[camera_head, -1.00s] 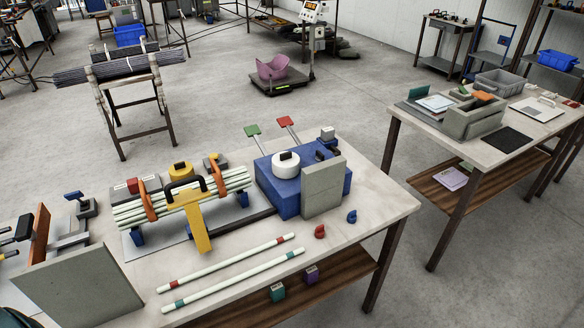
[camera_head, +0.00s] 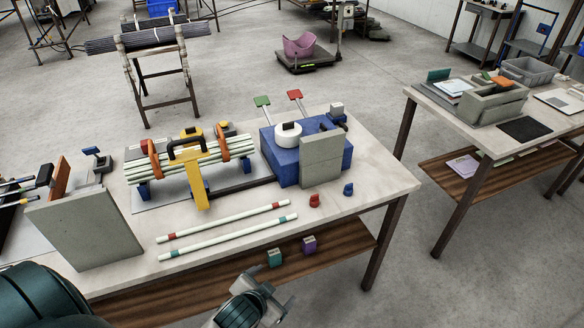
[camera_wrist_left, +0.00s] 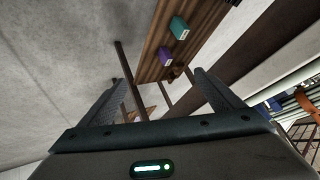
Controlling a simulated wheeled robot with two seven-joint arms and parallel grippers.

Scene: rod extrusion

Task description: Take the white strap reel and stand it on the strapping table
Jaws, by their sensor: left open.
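My left gripper (camera_head: 268,292) is low, in front of the table's front edge, well apart from the reel. In the left wrist view its two fingers (camera_wrist_left: 160,98) are spread with nothing between them. The reel is not in that view. My right gripper is not in view.
A rod bundle with orange clamps and a yellow tool (camera_head: 198,172) stands left of the blue box. Two loose rods (camera_head: 222,222) lie in front. Red (camera_head: 314,200) and blue (camera_head: 348,189) pieces stand nearby. A wooden lower shelf (camera_head: 340,245) holds teal and purple blocks.

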